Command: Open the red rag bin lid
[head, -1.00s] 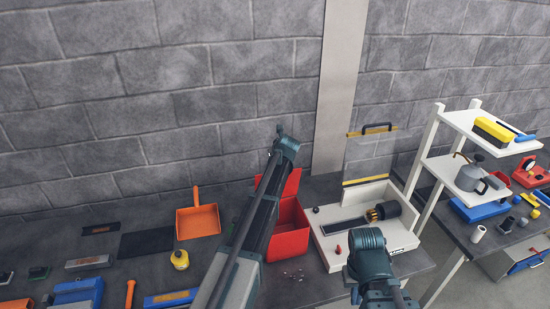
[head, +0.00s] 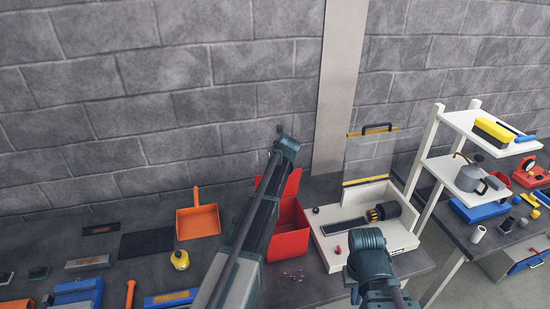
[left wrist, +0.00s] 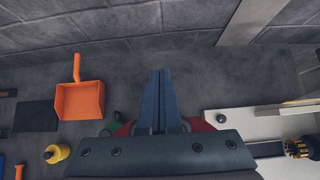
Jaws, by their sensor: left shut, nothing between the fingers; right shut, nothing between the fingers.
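The red rag bin (head: 289,246) stands on the dark bench in the middle of the head view. Its red lid (head: 291,184) stands raised at the back, and part of the bin's inside shows. My left arm crosses in front of the bin's left side and hides part of bin and lid. My left gripper (left wrist: 160,75) is shut and empty in the left wrist view, with red surfaces partly showing on both sides behind it. I cannot tell whether it touches them. My right gripper (head: 355,295) is low in the head view, in front of the white tray, shut and empty.
A white shelf (head: 440,165) stands further right. A block wall closes the back.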

